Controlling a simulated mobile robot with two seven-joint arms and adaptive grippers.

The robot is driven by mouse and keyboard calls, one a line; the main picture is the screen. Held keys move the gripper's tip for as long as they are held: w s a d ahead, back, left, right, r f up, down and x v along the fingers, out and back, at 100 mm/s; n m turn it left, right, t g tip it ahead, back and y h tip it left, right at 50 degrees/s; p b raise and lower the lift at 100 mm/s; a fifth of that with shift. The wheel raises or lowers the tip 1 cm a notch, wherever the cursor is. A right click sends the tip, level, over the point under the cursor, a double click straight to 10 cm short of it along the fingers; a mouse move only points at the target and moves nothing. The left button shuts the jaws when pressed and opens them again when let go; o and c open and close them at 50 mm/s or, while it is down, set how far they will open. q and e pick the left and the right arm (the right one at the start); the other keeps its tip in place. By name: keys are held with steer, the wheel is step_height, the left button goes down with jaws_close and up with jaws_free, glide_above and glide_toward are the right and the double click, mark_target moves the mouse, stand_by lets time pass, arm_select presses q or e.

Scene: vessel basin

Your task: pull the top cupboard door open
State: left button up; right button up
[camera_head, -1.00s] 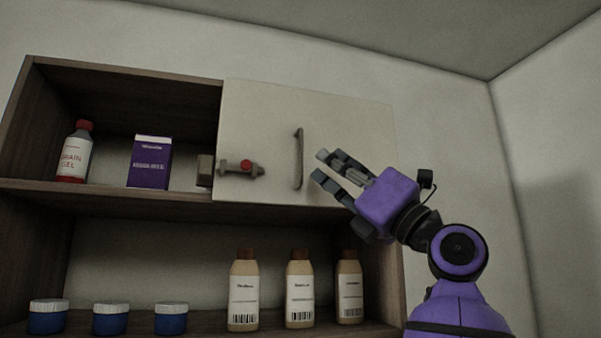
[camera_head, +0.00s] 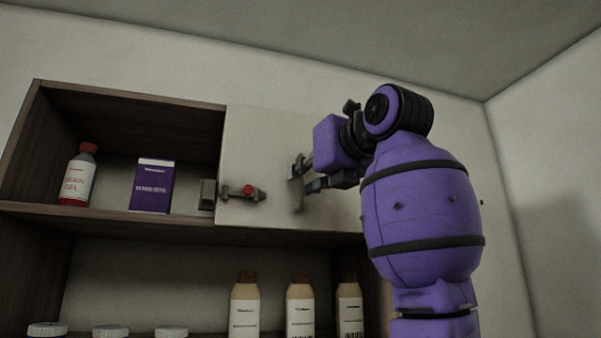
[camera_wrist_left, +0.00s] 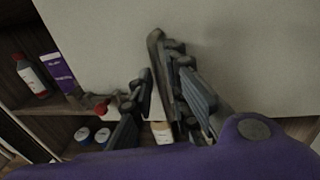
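The top cupboard door (camera_head: 262,148) is a pale panel over the right part of the upper shelf and looks shut. Its upright grey bar handle (camera_head: 297,197) is partly hidden by my left gripper (camera_head: 302,175). In the left wrist view the handle (camera_wrist_left: 158,48) runs between the two fingers of my left gripper (camera_wrist_left: 166,82). The fingers are apart, with a gap on the left side of the handle; the right finger is close beside it, and contact is unclear. A latch with a red knob (camera_head: 248,191) sits at the door's lower left. My right gripper is out of view.
A catch block (camera_head: 207,193) stands left of the latch. A red-capped bottle (camera_head: 79,178) and a purple box (camera_head: 152,186) stand on the open upper shelf. Tan bottles (camera_head: 244,308) and white-lidded jars (camera_head: 47,330) stand below. A wall is at the right.

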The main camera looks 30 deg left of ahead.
arm_select(q)
steer(key=shift+w+a, duration=0.3)
steer(key=shift+a, duration=0.15)
jaws_close()
